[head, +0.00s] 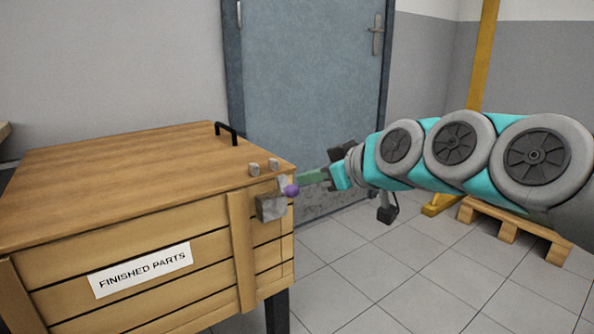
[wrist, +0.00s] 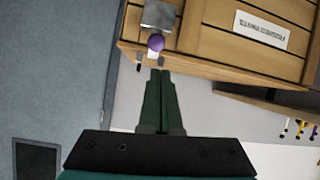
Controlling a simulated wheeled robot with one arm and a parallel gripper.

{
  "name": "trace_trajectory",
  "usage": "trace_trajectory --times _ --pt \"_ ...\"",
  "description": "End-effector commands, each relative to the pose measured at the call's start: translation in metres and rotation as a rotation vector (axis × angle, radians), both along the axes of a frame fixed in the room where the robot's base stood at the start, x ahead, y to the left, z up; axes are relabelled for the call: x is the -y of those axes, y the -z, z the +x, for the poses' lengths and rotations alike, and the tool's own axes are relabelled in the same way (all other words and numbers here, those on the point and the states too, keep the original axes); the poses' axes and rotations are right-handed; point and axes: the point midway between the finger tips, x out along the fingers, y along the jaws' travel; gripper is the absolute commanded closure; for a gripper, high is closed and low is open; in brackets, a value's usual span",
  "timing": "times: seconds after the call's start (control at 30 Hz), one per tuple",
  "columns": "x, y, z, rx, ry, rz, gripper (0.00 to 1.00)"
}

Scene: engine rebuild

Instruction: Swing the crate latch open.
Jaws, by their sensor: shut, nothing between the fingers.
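The wooden crate (head: 160,190) with a "FINISHED PARTS" label stands at the left in the head view; its lid is down. Its latch (head: 270,207) is grey metal at the crate's front right corner, with a purple ball knob (head: 292,190). In the wrist view the crate (wrist: 215,50) is at the top, with the latch's grey block (wrist: 158,15) and the knob (wrist: 156,43) just beyond my fingertips. My gripper (head: 301,178) has green fingers, shut and empty, pointing at the knob from the right. The wrist view shows the fingers (wrist: 160,72) together. I cannot tell whether they touch the latch.
A black handle (head: 227,133) stands up from the lid's back edge. A blue-grey door (head: 310,80) is behind. A wooden pallet (head: 510,222) and a yellow post (head: 484,55) are at the right. The tiled floor (head: 400,285) right of the crate is clear.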

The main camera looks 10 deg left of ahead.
Motion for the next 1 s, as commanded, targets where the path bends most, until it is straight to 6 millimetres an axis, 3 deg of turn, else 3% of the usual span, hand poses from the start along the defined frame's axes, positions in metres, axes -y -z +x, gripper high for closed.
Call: trace_trajectory --times 0.27,0.77,0.87,1.0 --pt "0.025 0.000 -0.020 0.002 0.001 0.002 1.00" --pt "0.030 0.003 -0.026 -0.016 0.006 -0.011 1.00" --pt "0.041 0.018 -0.045 -0.102 0.032 -0.072 1.00" --pt "0.082 0.065 -0.092 -0.336 0.145 -0.219 1.00"
